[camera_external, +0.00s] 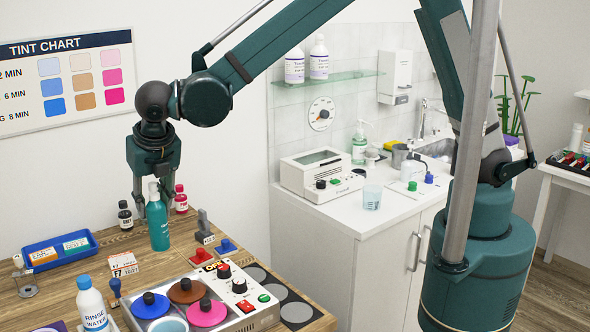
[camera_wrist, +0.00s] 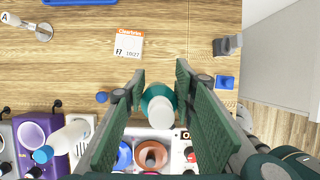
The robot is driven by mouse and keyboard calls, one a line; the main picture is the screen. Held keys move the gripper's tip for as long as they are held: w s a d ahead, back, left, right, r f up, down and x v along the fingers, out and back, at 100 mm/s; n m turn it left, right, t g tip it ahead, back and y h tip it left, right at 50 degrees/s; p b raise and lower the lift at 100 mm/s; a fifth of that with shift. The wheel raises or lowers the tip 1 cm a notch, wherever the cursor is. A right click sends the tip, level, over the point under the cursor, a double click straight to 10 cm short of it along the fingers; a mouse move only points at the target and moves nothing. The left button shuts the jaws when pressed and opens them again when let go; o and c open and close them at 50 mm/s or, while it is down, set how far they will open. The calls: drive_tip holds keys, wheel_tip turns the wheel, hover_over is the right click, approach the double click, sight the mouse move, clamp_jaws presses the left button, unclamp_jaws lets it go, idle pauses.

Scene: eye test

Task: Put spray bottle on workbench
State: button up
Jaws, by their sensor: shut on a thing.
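The spray bottle (camera_external: 159,228) is a teal bottle with a white top. It stands upright over the wooden workbench (camera_external: 106,243) in the external view, with its base at or very near the wood; I cannot tell if it touches. My gripper (camera_external: 152,196) points down from above, its fingers around the bottle's upper part. In the wrist view, my gripper (camera_wrist: 158,92) has its green pads on both sides of the spray bottle (camera_wrist: 160,104), which is seen from above. It is shut on the bottle. The fingers hide part of the bottle's neck.
A rinse water bottle (camera_external: 92,306) stands front left. Bare wood (camera_wrist: 185,40) lies beyond the gripper.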

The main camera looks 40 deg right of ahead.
sight(158, 239)
drive_tip(key=shift+w, duration=0.1)
drive_tip(key=shift+f, duration=3.15)
drive_tip(key=shift+f, duration=0.1)
drive_tip(key=shift+f, duration=1.75)
drive_tip(key=shift+f, duration=0.15)
drive_tip(key=o, duration=0.9)
drive_tip(key=shift+o, duration=0.4)
